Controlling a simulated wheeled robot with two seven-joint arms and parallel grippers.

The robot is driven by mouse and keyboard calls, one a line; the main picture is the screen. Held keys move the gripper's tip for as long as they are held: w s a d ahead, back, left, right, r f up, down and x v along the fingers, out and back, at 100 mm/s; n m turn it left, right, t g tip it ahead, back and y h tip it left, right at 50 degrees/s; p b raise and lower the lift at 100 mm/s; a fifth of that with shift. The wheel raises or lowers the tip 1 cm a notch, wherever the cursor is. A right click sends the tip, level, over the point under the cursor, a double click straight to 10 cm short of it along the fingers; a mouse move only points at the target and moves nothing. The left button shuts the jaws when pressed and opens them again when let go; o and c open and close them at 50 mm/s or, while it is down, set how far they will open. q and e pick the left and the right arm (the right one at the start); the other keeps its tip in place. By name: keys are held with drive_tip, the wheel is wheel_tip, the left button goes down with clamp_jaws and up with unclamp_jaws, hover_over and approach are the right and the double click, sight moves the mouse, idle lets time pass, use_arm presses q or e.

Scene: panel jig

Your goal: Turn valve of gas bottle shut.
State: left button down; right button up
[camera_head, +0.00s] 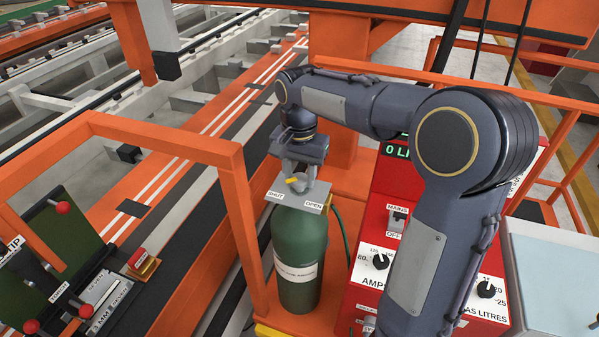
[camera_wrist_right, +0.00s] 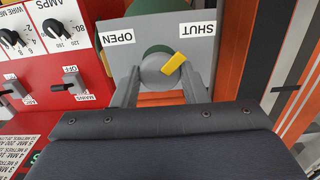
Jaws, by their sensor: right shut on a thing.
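The green gas bottle (camera_head: 299,262) stands upright beside the red welding machine in the head view. A grey plate (camera_wrist_right: 206,49) on its top carries the labels OPEN and SHUT. The round grey valve knob (camera_wrist_right: 154,70) has a yellow pointer (camera_wrist_right: 174,62). In the right wrist view the pointer slants up and right, toward the SHUT label side. My right gripper (camera_head: 299,175) is over the bottle top, its two fingers on either side of the knob, shut on it. The gripper hides part of the knob in the head view. My left gripper is not in view.
The red welding machine (camera_head: 365,272) with dials and a MAINS switch (camera_head: 398,216) stands right of the bottle. An orange frame (camera_head: 238,215) rises at its left. A panel with red-knobbed levers (camera_head: 62,207) is at the lower left. A hose runs behind the bottle.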

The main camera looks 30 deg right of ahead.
sight(300, 178)
idle(0.3)
drive_tip(key=o, duration=1)
drive_tip(key=shift+c, duration=0.2)
wheel_tip(300, 178, up, 8)
drive_tip(key=shift+f, duration=0.1)
drive_tip(key=s+a+f+n+t+y, duration=0.1)
drive_tip(key=s+a+f+n+t, duration=0.1)
drive_tip(key=s, duration=0.5)
drive_tip(key=s+a+f+n+t+y+b, duration=0.1)
drive_tip(key=s+a+f+n, duration=0.1)
drive_tip(key=s+f, duration=0.3)
drive_tip(key=s+a+f+n+t+y, duration=0.1)
drive_tip(key=s+a+f+n+t, duration=0.1)
drive_tip(key=s, duration=0.7)
wheel_tip(300, 178, down, 2)
drive_tip(key=shift+s+a+f+n+t+y, duration=0.2)
drive_tip(key=shift+s+a+n+t+y, duration=0.3)
drive_tip(key=shift+n, duration=0.6)
